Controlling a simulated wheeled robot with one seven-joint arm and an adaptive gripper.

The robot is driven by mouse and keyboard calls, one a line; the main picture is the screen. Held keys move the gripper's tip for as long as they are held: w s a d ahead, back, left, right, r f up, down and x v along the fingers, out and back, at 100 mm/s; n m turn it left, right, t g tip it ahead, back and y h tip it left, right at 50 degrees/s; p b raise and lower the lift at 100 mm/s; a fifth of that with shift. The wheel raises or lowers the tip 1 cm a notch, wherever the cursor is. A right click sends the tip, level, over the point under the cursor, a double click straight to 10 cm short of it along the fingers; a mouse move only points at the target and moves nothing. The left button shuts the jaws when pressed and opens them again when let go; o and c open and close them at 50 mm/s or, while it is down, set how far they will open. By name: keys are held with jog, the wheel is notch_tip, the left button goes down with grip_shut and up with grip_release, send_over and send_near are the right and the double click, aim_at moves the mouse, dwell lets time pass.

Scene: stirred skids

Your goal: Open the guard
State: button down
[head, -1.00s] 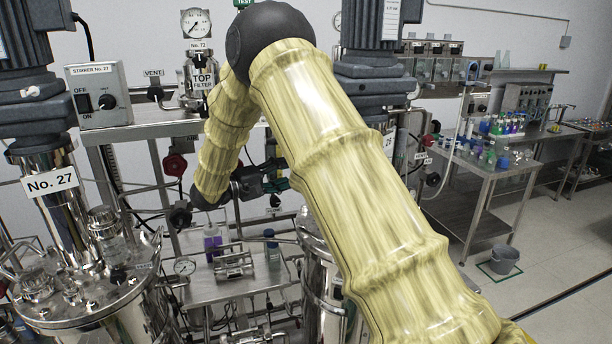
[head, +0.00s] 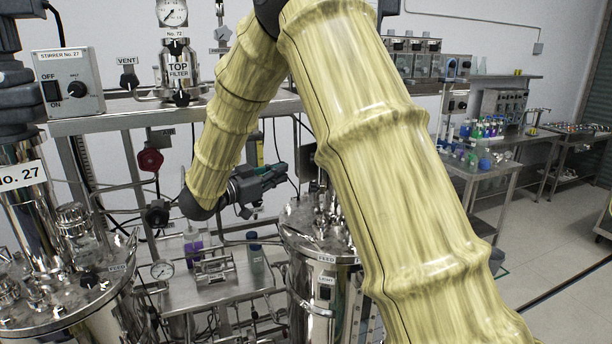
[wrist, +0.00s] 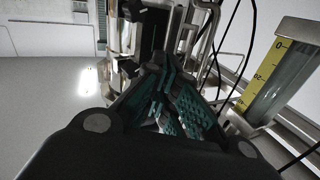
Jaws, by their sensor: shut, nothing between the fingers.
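I cannot pick out with certainty which part is the guard. My gripper (head: 277,175) is shut and empty in the head view. It points right, above the steel bench and close to the upper left of the middle steel vessel (head: 325,258). In the wrist view my gripper (wrist: 168,78) shows dark fingers with teal ribbed pads drawn together. Beyond them are bent steel rods (wrist: 205,40) and dark cables; I cannot tell whether the fingers touch any of these. My own arm hides much of the area behind and right of the vessel.
A sight glass with a yellow scale (wrist: 262,88) stands at right in the wrist view. The No. 27 vessel (head: 75,295) is at left, below a stirrer switch box (head: 68,82). A purple bottle (head: 193,246) stands on the bench. Open floor (head: 565,240) lies at right.

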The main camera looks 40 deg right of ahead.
aim_at(310, 170)
jog(key=s+a+m+t+b, duration=0.1)
jog(key=s+m+t+b, duration=0.35)
jog(key=m, duration=1.05)
jog(key=shift+g, duration=0.95)
jog(key=d+p, duration=0.2)
jog(key=d, duration=0.2)
jog(key=d+p, duration=0.3)
jog(key=d, duration=0.2)
jog(key=shift+s+d+f, duration=0.1)
jog(key=shift+s, duration=0.1)
jog(key=shift+w+d+f+p, duration=0.1)
jog(key=shift+w+d+p, duration=0.1)
jog(key=shift+w+p, duration=0.3)
jog(key=shift+w+d+p, duration=0.15)
jog(key=shift+w+p, duration=0.15)
jog(key=shift+w, duration=0.4)
jog(key=shift+w+f+p, duration=0.1)
jog(key=shift+w+p, duration=0.35)
jog(key=shift+w, duration=0.4)
jog(key=shift+w+a, duration=0.1)
jog(key=shift+a, duration=0.05)
